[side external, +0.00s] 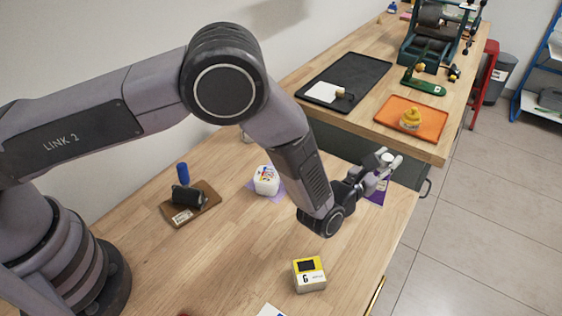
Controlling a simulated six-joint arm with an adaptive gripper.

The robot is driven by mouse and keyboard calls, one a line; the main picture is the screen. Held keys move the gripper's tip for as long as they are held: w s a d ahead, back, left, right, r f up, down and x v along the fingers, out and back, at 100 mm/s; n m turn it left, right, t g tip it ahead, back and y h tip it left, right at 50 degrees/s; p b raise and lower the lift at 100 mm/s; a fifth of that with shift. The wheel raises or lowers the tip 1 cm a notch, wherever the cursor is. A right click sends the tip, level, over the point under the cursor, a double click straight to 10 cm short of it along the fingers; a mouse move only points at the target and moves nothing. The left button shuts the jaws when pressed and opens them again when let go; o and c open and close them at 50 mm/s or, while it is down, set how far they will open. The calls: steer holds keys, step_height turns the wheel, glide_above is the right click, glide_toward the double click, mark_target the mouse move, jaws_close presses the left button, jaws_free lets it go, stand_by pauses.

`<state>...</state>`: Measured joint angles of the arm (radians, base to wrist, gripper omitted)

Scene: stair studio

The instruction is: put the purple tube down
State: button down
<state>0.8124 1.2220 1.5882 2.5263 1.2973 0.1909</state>
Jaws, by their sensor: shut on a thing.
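The fingers hide much of the tube. I cannot tell whether its lower end touches the table.
A white jar (266,178) sits on a purple patch, left of my gripper. A brown board (207,211) bears a roller with a blue handle. A yellow box (309,274) stands nearer. A farther, higher table holds an orange tray (428,129) and a black mat (368,72).

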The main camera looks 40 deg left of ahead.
mark_target(375, 200)
steer(key=shift+w+d+f, duration=0.1)
steer(key=shift+f, duration=0.85)
steer(key=shift+w+d+f, duration=0.1)
steer(key=shift+f, duration=0.95)
steer(key=c, duration=0.9)
jaws_free()
steer(key=shift+c, duration=0.2)
